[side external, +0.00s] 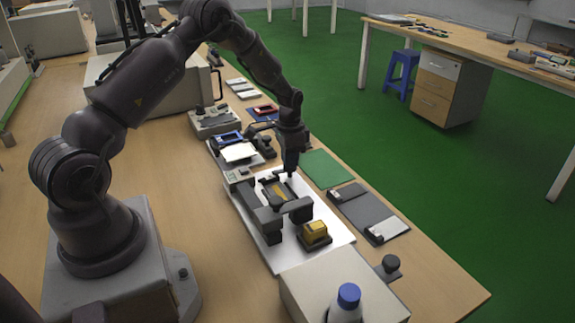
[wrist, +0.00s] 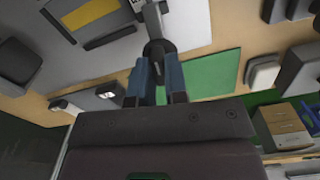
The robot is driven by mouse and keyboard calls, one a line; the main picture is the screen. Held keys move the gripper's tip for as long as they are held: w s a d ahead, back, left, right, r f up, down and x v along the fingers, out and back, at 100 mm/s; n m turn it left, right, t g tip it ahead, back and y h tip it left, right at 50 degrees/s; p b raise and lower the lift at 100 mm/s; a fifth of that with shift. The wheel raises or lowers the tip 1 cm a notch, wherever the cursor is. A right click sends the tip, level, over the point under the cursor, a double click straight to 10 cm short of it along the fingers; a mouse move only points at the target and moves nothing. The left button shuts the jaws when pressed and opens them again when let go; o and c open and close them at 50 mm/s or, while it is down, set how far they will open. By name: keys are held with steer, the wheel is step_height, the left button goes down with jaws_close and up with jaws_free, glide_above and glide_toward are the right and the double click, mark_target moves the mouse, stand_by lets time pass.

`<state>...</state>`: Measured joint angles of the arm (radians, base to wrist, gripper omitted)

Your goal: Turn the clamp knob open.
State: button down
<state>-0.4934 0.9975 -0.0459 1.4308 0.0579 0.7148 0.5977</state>
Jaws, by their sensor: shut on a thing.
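My gripper (side external: 290,170) points down at the far right end of a dark clamp fixture (side external: 268,221) on a white plate (side external: 318,235). In the wrist view its two bluish fingers (wrist: 158,76) are closed on the dark round clamp knob (wrist: 158,47), one finger on each side. In the side view the fingers mostly hide the knob. A yellow-orange piece (side external: 280,191) lies in the fixture and also shows in the wrist view (wrist: 88,12). The knob's turn angle cannot be told.
A yellow block on a dark base (side external: 315,233) stands on the plate's near right. A green mat (side external: 325,168) and grey pads (side external: 364,209) lie to the right. A box (side external: 335,290) with a blue-capped bottle (side external: 347,300) is in front. Small devices (side external: 214,122) stand behind.

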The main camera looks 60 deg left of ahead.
steer(key=m, duration=0.4)
steer(key=shift+a+m, duration=0.1)
steer(key=shift+m, duration=0.2)
steer(key=m, duration=0.7)
steer(key=shift+a+m, duration=0.1)
steer(key=shift+m, duration=0.2)
steer(key=m, duration=0.3)
steer(key=shift+w+m, duration=0.1)
steer(key=shift+m, duration=0.3)
steer(key=c, duration=1.3)
jaws_free()
steer(key=shift+r, duration=2.25)
